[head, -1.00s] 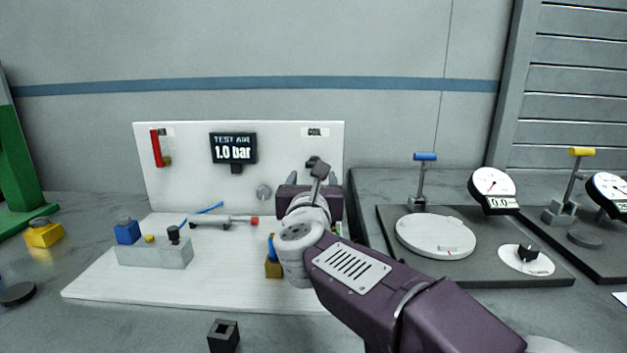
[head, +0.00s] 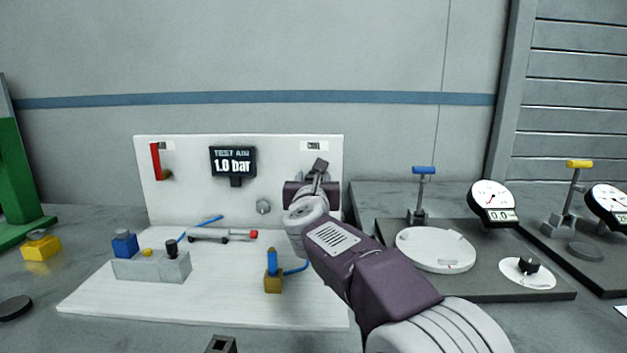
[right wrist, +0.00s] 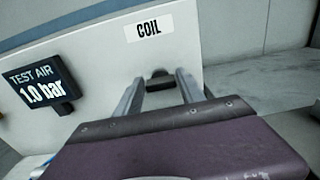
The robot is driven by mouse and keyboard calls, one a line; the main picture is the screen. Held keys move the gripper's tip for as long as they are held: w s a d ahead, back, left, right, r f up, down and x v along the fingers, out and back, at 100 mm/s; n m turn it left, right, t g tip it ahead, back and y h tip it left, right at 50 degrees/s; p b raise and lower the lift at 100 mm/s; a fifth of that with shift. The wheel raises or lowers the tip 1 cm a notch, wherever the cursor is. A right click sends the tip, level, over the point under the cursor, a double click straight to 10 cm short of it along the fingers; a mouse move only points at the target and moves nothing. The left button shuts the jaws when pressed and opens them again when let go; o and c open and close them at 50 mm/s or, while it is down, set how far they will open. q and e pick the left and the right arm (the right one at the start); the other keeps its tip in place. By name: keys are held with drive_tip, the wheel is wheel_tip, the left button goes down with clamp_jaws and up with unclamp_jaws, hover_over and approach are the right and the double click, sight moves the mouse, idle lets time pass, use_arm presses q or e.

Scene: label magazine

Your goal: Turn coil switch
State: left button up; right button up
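The coil switch (right wrist: 159,82) is a small dark knob on the white upright panel (head: 270,165). It sits below the COIL label (right wrist: 149,28), which also shows in the head view (head: 314,146). My right gripper (right wrist: 158,86) is open, with its two fingers pointing at the panel, one on each side of the knob in the picture. I cannot tell whether the fingertips touch the knob or panel. My left gripper is not in view.
A display (head: 233,162) on the panel reads TEST AIR 1.0 bar, with a red lever (head: 155,161) to its left. The white base (head: 205,300) holds a grey block (head: 152,266), a cylinder and a brass fitting (head: 273,284). Gauge stations stand at right.

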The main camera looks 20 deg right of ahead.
clamp_jaws()
drive_tip(key=n+p, duration=0.1)
drive_tip(key=n, duration=0.3)
drive_tip(key=shift+n, duration=0.3)
drive_tip(key=shift+a+n+p, duration=0.1)
drive_tip(key=shift+n+p, duration=0.7)
drive_tip(key=shift+n, duration=1.2)
drive_tip(key=o, duration=0.5)
unclamp_jaws()
drive_tip(key=shift+o, duration=0.2)
